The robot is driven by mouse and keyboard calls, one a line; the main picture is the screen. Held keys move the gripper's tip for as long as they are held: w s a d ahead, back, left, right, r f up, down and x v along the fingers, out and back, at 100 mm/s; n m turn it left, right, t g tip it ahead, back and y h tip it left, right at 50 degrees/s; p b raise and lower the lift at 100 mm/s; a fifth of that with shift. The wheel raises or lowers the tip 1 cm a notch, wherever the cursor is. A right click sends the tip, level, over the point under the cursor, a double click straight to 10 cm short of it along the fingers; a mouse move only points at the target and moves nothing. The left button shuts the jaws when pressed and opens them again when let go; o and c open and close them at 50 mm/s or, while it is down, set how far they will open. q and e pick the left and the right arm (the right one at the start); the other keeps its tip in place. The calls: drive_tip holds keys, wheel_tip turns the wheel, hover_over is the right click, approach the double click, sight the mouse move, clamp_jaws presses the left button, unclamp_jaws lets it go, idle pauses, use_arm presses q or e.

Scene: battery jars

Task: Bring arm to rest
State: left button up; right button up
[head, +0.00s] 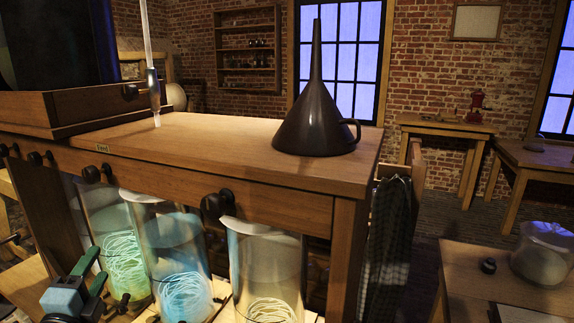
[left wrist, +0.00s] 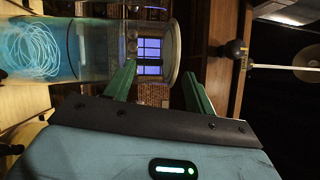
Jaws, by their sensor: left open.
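My left gripper (head: 98,265) is at the lower left of the head view, in front of the glass jars under the wooden bench. Its two green fingers are apart, with nothing between them. In the left wrist view the open fingers (left wrist: 160,72) point toward a glass jar with pale coils in blue liquid (left wrist: 85,50). I cannot tell whether a finger touches that jar. My right gripper is in neither view.
A dark funnel (head: 315,120) stands mouth down on the wooden bench (head: 215,145). Glass jars with green (head: 122,265), blue (head: 178,270) and whitish coils (head: 268,275) stand below it. A checked cloth (head: 388,245) hangs at the bench's right end. A low table (head: 470,270) stands at right.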

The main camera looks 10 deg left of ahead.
use_arm(q)
drive_tip(key=s+d+f+n+g, duration=0.3)
drive_tip(key=s+f+n+g, duration=0.3)
drive_tip(key=f, duration=0.6)
drive_tip(key=s+d+f+n+g, duration=0.3)
drive_tip(key=s+f+n+g, duration=0.1)
drive_tip(key=s+f, duration=0.6)
drive_tip(key=s+d+f+n+g+h, duration=0.2)
drive_tip(key=s+d+f+n+g, duration=0.15)
drive_tip(key=s+d, duration=0.45)
drive_tip(key=s+d+f+n+g+h, duration=0.2)
drive_tip(key=s+d+f+g, duration=0.25)
drive_tip(key=s, duration=0.65)
drive_tip(key=w+d+f+t+h, duration=0.2)
drive_tip(key=w+f+t, duration=0.4)
drive_tip(key=f, duration=0.3)
drive_tip(key=shift+w+d+f+t+p, duration=0.25)
drive_tip(key=shift+w+f+t+p, duration=0.1)
drive_tip(key=shift+t, duration=0.35)
drive_tip(key=shift+m, duration=0.25)
